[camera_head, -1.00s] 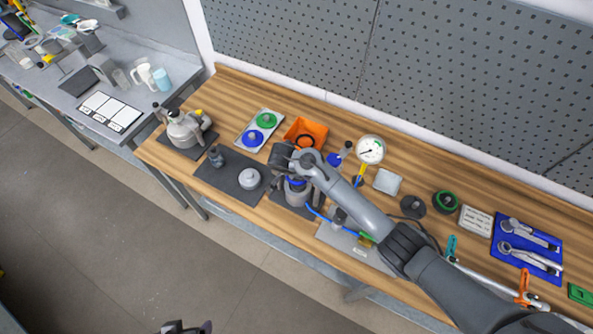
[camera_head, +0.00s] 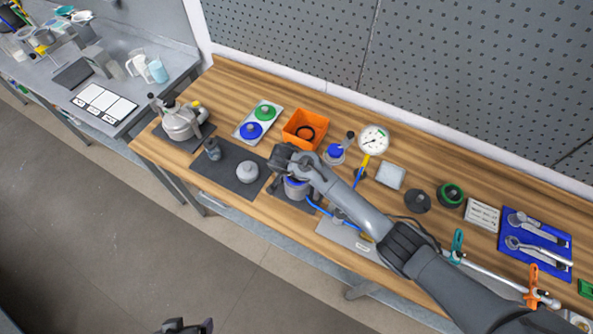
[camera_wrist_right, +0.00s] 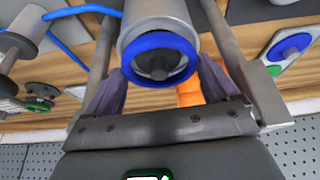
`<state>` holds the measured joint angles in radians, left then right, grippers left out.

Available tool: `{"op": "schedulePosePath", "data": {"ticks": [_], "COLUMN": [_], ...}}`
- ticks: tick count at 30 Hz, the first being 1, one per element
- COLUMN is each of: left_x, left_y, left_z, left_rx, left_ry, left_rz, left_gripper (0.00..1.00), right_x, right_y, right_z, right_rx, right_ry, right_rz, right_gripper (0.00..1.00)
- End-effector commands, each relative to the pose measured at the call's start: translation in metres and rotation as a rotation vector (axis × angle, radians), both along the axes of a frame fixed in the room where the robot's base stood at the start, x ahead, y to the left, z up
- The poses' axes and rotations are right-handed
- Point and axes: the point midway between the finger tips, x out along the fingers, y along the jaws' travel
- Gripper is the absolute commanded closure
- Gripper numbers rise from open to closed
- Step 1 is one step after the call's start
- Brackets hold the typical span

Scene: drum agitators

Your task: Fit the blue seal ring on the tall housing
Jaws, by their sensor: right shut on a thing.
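The blue seal ring (camera_wrist_right: 159,57) shows in the right wrist view at the near end of the grey cylindrical housing (camera_wrist_right: 160,12), around its dark opening. I cannot tell whether it is fully seated. In the head view the housing (camera_head: 297,191) stands on a dark mat, with a blue band (camera_head: 297,181) near its top. My right gripper (camera_head: 291,162) is directly over it, and its fingers lie on either side of the ring, shut on it. The contact itself is partly hidden. A dark tip of my left gripper (camera_head: 187,326) shows at the bottom edge, away from the bench.
An orange bin (camera_head: 318,122) holding a dark ring stands behind the housing. A tray (camera_head: 242,137) with blue and green parts is left of it. A gauge (camera_head: 374,139) and a blue-topped part (camera_head: 335,151) are to the right. A grey domed part (camera_head: 247,172) stands left.

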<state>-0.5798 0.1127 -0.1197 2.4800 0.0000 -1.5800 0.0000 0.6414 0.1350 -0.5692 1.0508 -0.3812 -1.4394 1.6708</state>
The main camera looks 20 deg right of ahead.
Motion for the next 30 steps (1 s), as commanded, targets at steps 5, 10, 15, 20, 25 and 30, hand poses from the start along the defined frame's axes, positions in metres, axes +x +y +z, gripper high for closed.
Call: {"op": "schedulePosePath", "data": {"ticks": [5,10,15,20,25,30], "left_x": [0.000,0.000,0.000,0.000,0.000,0.000], "left_y": [0.001,0.003,0.003,0.003,0.002,0.000], "left_z": [0.000,0.000,-0.001,-0.003,-0.005,-0.006], "left_rx": [0.005,0.011,0.012,0.012,0.008,0.002], "left_ry": [-0.001,-0.001,-0.001,-0.001,-0.001,0.000], "left_rz": [-0.004,-0.008,-0.009,-0.009,-0.006,-0.002], "left_gripper": [0.11,0.11,0.11,0.11,0.11,0.11], "right_x": [0.000,0.000,0.000,0.000,0.000,0.000], "right_y": [0.000,0.000,0.000,0.000,0.000,0.000], "right_z": [0.000,0.000,-0.001,-0.004,-0.009,-0.012], "right_rx": [0.000,0.000,0.000,0.000,-0.001,-0.001], "right_ry": [0.000,0.000,0.000,0.000,0.001,0.001], "right_rz": [0.000,0.000,0.000,0.000,0.000,0.000], "right_gripper": [0.41,0.41,0.41,0.41,0.41,0.41]}}
